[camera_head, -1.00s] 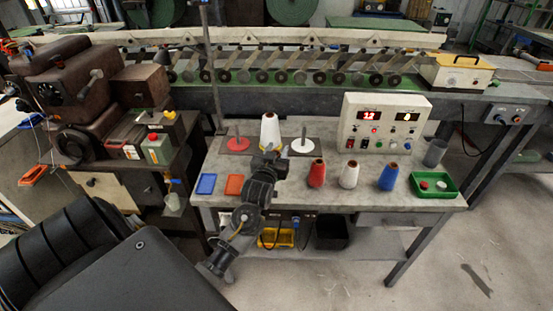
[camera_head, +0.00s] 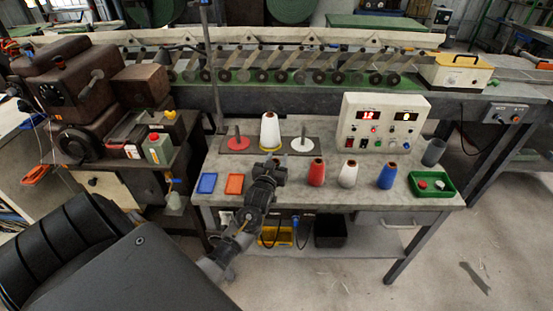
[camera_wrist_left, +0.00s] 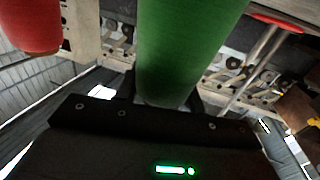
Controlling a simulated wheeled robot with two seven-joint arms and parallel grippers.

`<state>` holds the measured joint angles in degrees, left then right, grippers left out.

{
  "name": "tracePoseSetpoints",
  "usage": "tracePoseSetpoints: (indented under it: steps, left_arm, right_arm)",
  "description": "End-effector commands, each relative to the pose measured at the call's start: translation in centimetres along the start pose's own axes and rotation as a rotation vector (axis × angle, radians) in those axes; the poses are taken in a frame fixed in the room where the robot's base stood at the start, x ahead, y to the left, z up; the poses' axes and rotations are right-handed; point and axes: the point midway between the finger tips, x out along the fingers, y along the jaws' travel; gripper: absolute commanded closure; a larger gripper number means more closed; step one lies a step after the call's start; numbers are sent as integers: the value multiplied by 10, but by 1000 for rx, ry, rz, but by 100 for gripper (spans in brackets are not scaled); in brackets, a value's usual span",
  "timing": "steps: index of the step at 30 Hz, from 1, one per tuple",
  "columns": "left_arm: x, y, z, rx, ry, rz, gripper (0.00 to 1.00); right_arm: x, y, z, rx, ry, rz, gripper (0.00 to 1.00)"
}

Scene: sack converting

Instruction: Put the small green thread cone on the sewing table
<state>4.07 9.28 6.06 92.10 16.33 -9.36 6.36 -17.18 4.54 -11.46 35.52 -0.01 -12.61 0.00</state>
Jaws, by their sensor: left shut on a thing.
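A green thread cone (camera_wrist_left: 188,45) fills the middle of the left wrist view, between the fingers of my left gripper (camera_wrist_left: 165,100). My left gripper, also in the head view (camera_head: 270,168), is shut on it over the front left part of the grey table (camera_head: 330,201). In the head view the cone is hidden by the gripper. A red cone (camera_head: 316,173) stands just right of the gripper, and it also shows in the left wrist view (camera_wrist_left: 30,22). Whether the green cone touches the table cannot be told. My right gripper is not in view.
A white cone (camera_head: 348,174) and a blue cone (camera_head: 387,176) stand further right, before a control box (camera_head: 381,122). A large white cone (camera_head: 270,131) stands behind the gripper, between a red disc (camera_head: 238,143) and a white disc (camera_head: 302,144). A green tray (camera_head: 432,185) is at right.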

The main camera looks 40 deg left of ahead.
Motion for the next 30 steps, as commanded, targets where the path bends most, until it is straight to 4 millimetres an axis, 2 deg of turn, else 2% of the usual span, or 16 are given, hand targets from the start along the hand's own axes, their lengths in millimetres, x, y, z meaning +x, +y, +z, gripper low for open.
tracePoseSetpoints:
  steps: [2,3,8,19,23,30]
  left_arm:
    - [0,0,2,0,1,0,100]
    - [0,0,3,0,0,0,60]
    - [0,0,2,0,0,0,39]
    - [-4,0,0,0,-1,0,39]
    - [-24,0,3,-1,-2,0,39]
    - [-76,0,3,-1,-2,1,39]
  right_arm:
    - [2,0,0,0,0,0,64]
    - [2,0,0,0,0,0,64]
    - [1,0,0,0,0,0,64]
    - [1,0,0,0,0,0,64]
    - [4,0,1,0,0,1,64]
    - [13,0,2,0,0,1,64]
